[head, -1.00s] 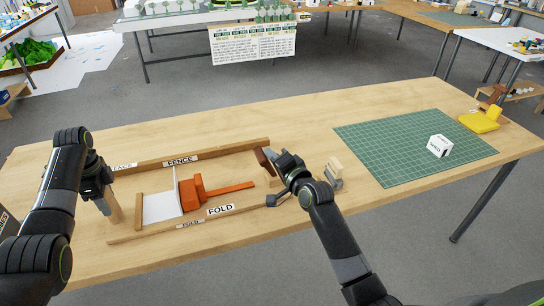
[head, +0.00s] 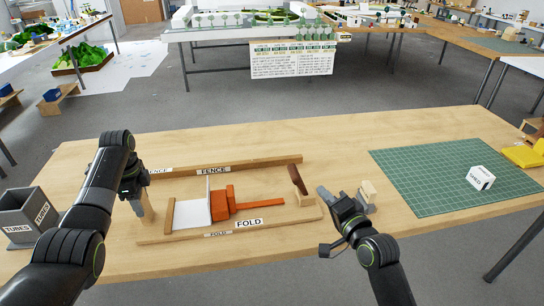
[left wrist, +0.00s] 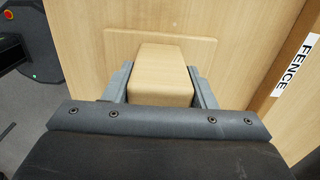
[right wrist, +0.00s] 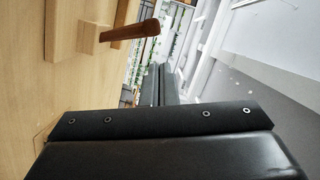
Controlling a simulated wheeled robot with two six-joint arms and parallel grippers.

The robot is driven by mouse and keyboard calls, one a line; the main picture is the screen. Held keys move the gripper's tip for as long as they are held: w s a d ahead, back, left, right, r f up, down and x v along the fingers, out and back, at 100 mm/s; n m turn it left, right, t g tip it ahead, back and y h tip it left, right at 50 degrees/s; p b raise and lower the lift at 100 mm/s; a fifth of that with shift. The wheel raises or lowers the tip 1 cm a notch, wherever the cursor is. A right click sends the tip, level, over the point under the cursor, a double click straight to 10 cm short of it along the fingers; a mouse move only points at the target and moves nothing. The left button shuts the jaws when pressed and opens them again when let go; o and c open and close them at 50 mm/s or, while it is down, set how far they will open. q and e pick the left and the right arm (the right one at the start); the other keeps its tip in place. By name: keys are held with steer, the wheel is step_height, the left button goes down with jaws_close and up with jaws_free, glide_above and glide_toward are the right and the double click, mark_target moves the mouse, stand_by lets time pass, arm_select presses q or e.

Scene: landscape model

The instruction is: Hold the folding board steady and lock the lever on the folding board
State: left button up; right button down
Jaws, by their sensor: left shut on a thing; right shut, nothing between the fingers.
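The folding board (head: 285,214) lies on the wooden table, with a FENCE strip along its far side and a FOLD strip along its near side. A white sheet (head: 192,214) and an orange piece with a long tongue (head: 222,203) lie on it. The dark brown lever (head: 297,180) is at the board's right end, tilted; in the right wrist view the lever (right wrist: 130,31) sticks out from a pale wooden post. My left gripper (head: 147,212) is shut on a pale wooden block (left wrist: 160,72) at the board's left end. My right gripper (head: 322,192) is shut and empty, just right of the lever and apart from it.
A small pale block piece with a grey base (head: 368,192) stands right beside my right gripper. A green cutting mat (head: 430,190) with a white box (head: 480,178) lies farther right. A grey TUBES bin (head: 22,222) stands at the left. The table behind the fence is clear.

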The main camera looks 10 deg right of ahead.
arm_select(q)
steer(key=shift+s+f, duration=0.15)
steer(key=shift+f, duration=0.15)
steer(key=o, duration=1.4)
steer(key=shift+r, duration=0.1)
steer(key=shift+c, duration=0.2)
steer(key=o, duration=0.3)
steer(key=shift+w, duration=0.25)
steer(key=shift+s+a, duration=0.1)
steer(key=shift+r, duration=0.1)
step_height(320, 180, up, 12)
steer(key=shift+f, duration=0.1)
